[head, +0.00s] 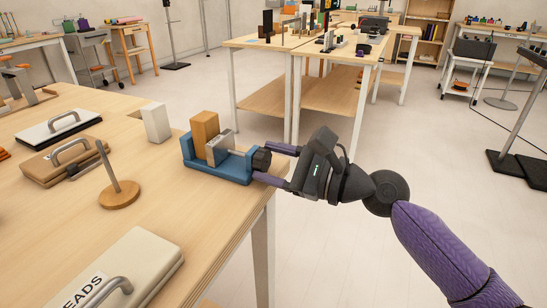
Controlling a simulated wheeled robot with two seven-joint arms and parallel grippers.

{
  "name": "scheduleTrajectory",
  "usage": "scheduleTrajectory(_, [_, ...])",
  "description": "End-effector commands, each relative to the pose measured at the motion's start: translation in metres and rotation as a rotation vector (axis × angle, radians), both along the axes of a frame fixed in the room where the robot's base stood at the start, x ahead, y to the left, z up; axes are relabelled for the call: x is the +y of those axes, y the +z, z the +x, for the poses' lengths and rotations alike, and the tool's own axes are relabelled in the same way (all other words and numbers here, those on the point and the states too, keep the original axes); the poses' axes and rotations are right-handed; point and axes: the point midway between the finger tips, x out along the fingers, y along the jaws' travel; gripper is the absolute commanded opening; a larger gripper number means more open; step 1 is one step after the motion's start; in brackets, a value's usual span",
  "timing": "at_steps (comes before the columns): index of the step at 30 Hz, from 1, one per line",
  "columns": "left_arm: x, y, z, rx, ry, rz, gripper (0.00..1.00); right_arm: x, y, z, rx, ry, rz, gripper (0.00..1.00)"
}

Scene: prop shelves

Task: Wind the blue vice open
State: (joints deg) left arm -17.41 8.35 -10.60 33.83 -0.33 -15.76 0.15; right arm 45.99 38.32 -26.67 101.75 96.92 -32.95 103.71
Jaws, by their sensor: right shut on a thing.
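The blue vice (232,171) sits near the right edge of the wooden table (205,227). A tan wooden block (204,131) stands between its blue back jaw and its grey sliding jaw (220,147); I cannot tell if the jaw touches the block. A dark knob (261,159) is at the vice's right end. My right gripper (265,163) comes in from the right, its two purple fingers on either side of the knob and shut on it. My left gripper is not in view.
A white block (156,122) stands behind the vice. A metal post on a round wooden base (119,194) stands to the left. Handled cases (60,160) lie at the left, and a cream case (125,268) lies in front. Open floor is to the right.

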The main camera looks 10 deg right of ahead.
Motion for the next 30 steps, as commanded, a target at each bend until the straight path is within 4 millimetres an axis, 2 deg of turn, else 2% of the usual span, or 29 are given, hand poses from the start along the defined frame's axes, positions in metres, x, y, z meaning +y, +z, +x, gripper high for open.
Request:
scheduleTrajectory(20, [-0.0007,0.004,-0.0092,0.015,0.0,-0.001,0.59,0.0002,-0.0007,-0.0001,-0.048,0.001,-0.036,0.01])
scheduleTrajectory(21, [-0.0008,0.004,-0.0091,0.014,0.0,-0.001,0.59,0.0002,-0.0007,-0.0001,-0.048,0.001,-0.036,0.68])
scheduleTrajectory(25, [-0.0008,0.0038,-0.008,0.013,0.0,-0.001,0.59,0.0002,-0.0005,-0.0001,-0.048,0.001,-0.036,0.94])
scheduleTrajectory(30, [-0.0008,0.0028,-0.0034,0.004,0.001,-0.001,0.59,0.0003,-0.001,-0.0002,-0.047,0.001,-0.037,0.94])
